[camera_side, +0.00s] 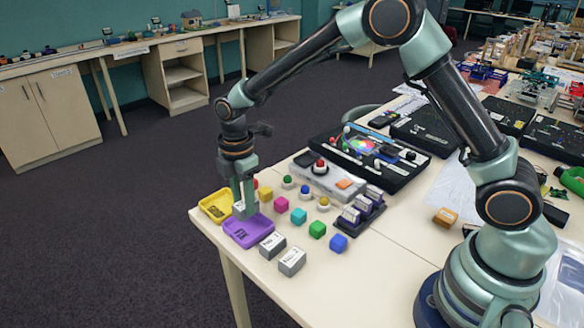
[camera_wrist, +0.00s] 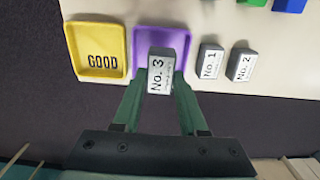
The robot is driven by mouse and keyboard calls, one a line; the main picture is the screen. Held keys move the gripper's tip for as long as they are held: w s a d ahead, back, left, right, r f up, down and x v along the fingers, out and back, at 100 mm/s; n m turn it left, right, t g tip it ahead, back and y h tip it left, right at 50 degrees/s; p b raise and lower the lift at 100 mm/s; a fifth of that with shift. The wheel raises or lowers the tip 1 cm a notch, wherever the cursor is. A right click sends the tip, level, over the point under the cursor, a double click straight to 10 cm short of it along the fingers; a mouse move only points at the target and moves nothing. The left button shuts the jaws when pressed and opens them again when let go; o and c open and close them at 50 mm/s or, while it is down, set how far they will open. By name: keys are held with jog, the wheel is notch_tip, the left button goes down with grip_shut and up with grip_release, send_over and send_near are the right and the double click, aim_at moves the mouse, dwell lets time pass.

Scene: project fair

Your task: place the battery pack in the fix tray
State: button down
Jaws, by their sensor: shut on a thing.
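A grey battery pack with a white label reading "No. 3" (camera_wrist: 158,74) is between the fingers of my gripper (camera_wrist: 160,92), which is shut on it. In the side view my gripper (camera_side: 242,200) points down and the held pack (camera_side: 239,211) shows at its tips. The fix tray (camera_side: 249,234) is purple and marked "FIX". The pack is over the tray's far part in the side view. In the wrist view the pack covers much of the tray (camera_wrist: 142,37). I cannot tell whether the pack touches the tray floor.
The yellow tray (camera_side: 208,204), marked "GOOD", is beside the purple one. Packs No. 1 (camera_wrist: 209,62) and No. 2 (camera_wrist: 241,66) lie on the table to the tray's right in the wrist view. Several coloured cubes and a dark rack (camera_side: 370,217) stand nearby. The table edge is close.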

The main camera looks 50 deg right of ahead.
aim_at(245, 217)
jog(key=shift+f, duration=2.45)
jog(key=shift+f, duration=0.15)
jog(key=shift+c, duration=2.2)
grip_release()
